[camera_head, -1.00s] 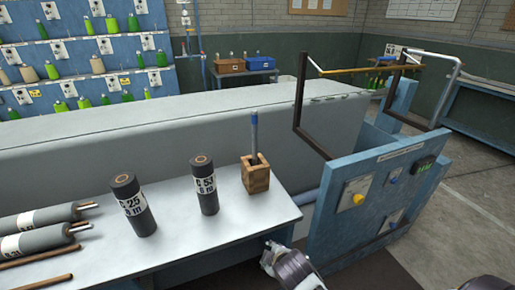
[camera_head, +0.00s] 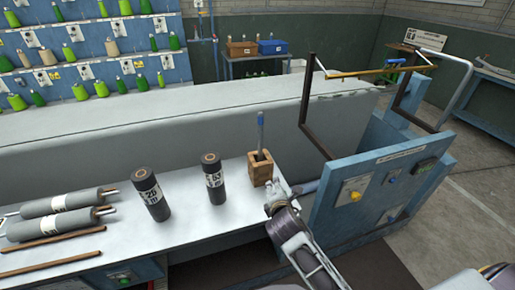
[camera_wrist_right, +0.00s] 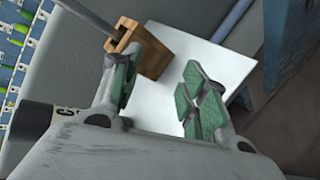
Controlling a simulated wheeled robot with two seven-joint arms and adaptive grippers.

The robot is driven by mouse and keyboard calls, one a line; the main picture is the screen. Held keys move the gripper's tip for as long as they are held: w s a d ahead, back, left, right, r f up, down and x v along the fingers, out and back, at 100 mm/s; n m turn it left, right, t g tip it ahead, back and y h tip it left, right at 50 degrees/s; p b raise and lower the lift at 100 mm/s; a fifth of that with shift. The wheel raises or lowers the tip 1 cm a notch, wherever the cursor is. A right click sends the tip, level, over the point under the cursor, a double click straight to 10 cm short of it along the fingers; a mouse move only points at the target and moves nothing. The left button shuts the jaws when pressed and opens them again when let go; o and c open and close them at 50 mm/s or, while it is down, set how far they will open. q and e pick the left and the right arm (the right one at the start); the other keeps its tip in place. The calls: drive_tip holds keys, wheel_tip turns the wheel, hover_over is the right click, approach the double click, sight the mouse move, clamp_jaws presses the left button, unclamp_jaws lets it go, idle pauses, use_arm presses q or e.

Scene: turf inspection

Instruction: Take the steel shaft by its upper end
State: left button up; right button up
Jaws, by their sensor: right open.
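The steel shaft (camera_head: 260,132) is a thin blue-grey rod standing nearly upright in a wooden block (camera_head: 261,172) near the right end of the white table. Its upper end is free; its lower end is hidden in the block. In the right wrist view the shaft (camera_wrist_right: 88,16) crosses the top left corner, running into the wooden block (camera_wrist_right: 150,50). My right gripper (camera_head: 276,190) is open and empty, just right of and below the block in the head view. In the wrist view its green-padded fingers (camera_wrist_right: 160,75) are spread apart, with the shaft outside them. My left gripper is not in view.
Two dark upright rollers (camera_head: 150,195) (camera_head: 213,178) stand left of the block on the white table (camera_head: 190,228). Grey rollers (camera_head: 60,222) and brown rods lie further left. A blue machine panel (camera_head: 365,200) with a dark frame (camera_head: 305,95) rises on the right.

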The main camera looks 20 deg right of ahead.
drive_tip(key=w+r+n+t+p, duration=0.2)
drive_tip(key=w+r+n, duration=0.15)
drive_tip(key=r, duration=0.35)
drive_tip(key=n+t+p, duration=0.2)
drive_tip(key=n+t, duration=0.1)
drive_tip(key=n, duration=0.6)
approach(261, 123)
drive_tip(key=s, duration=0.3)
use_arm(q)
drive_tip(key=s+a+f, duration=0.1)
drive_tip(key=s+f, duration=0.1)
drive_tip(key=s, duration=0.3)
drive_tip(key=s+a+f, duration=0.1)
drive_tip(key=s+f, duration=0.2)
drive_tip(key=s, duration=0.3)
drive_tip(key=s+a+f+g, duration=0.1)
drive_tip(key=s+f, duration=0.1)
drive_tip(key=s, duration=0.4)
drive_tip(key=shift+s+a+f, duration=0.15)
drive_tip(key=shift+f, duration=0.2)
use_arm(e)
drive_tip(key=shift+w+a+f+h, duration=0.2)
drive_tip(key=shift+a+f+h, duration=0.1)
drive_tip(key=shift+a, duration=0.15)
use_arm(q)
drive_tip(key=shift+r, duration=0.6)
use_arm(e)
drive_tip(key=shift+x, duration=4.3)
drive_tip(key=shift+r, duration=0.1)
